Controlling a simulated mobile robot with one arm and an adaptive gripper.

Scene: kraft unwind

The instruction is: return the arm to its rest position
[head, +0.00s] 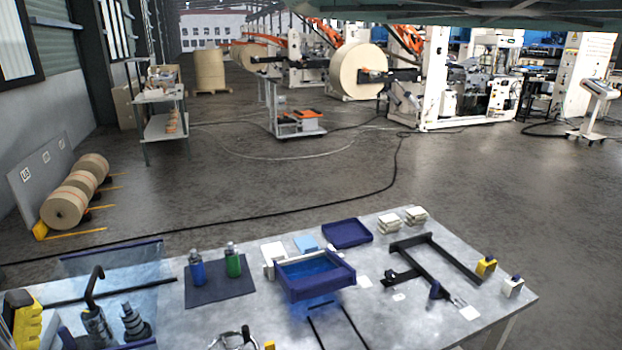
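The grey worktable (385,322) fills the lower part of the view. A curved metal item (232,338) is cut off by the bottom edge, and I cannot tell what it is.
On the table are a blue tray (347,234), a blue bin (315,290), blue (196,272) and green (233,263) bottles on a dark mat (218,288), and a black frame (440,262). Paper rolls (65,208) lie left. Open floor (300,185) lies beyond.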

